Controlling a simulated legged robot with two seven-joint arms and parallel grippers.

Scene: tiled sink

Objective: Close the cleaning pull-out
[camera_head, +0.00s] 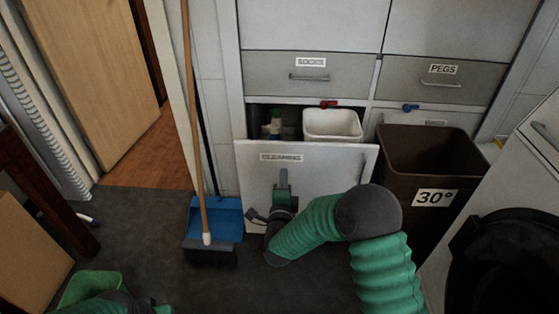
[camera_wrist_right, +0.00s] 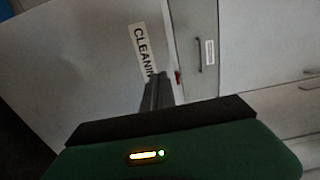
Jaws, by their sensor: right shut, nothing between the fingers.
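The cleaning pull-out (camera_head: 335,165) is a white front with a "CLEANING" label, standing out from the cabinet. A white bin (camera_head: 332,124) and some bottles (camera_head: 273,124) show in the gap behind its top edge. My right gripper (camera_head: 283,176) is shut and empty, in front of the pull-out's face just below the label; whether it touches is unclear. In the right wrist view the closed fingers (camera_wrist_right: 157,90) point at the front (camera_wrist_right: 85,75), by the label. My left arm shows only partly at the bottom left; its fingers cannot be made out.
A brown "30°" bin (camera_head: 425,165) stands right of the pull-out. A broom (camera_head: 203,180) and blue dustpan (camera_head: 226,218) stand to its left. Drawers labelled "SOCKS" (camera_head: 310,75) and "PEGS" (camera_head: 440,80) are above. A black round opening (camera_head: 510,265) is at the right.

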